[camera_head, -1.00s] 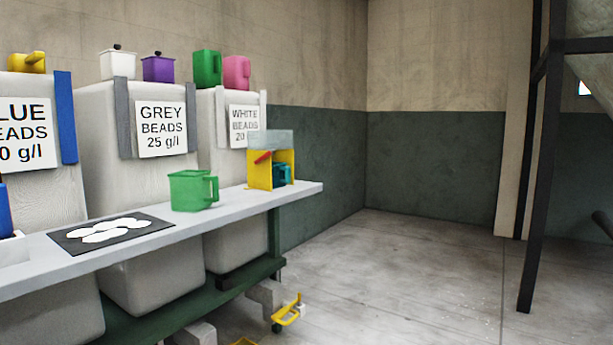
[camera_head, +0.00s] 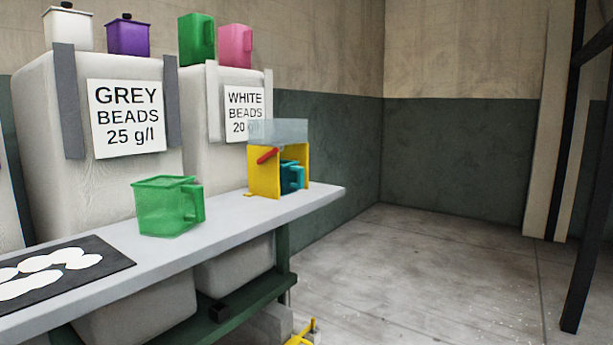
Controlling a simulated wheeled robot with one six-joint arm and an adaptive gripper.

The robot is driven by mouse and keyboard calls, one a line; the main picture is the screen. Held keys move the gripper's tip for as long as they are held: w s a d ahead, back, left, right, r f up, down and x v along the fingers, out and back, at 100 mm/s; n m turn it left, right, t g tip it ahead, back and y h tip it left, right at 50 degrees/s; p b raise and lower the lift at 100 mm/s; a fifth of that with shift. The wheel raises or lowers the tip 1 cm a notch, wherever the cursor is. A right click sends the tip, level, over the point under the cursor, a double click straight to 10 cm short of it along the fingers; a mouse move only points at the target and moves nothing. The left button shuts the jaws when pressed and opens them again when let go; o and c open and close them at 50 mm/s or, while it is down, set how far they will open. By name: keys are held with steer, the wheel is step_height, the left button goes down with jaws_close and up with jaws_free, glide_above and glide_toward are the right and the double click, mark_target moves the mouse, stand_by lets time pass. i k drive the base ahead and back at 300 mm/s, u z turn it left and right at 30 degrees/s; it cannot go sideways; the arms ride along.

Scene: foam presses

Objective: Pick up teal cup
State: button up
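The teal cup (camera_head: 288,176) is small in the head view. It stands inside a yellow frame (camera_head: 258,179) near the right end of the grey shelf (camera_head: 225,218). Its handle points right. The frame's left panel and a red lever (camera_head: 267,155) are close to it, and a clear pale box (camera_head: 278,131) sits on top of the frame. The left panel hides part of the cup. My gripper is not in view.
A larger green cup (camera_head: 164,207) stands on the shelf left of the frame. A dark mat (camera_head: 107,259) with white discs lies further left. Bins labelled grey and white beads (camera_head: 200,105) stand behind. The floor (camera_head: 430,275) to the right is clear.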

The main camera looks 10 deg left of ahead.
mark_target(291, 176)
steer(key=u, duration=0.35)
steer(key=i, duration=1)
steer(key=u, duration=0.6)
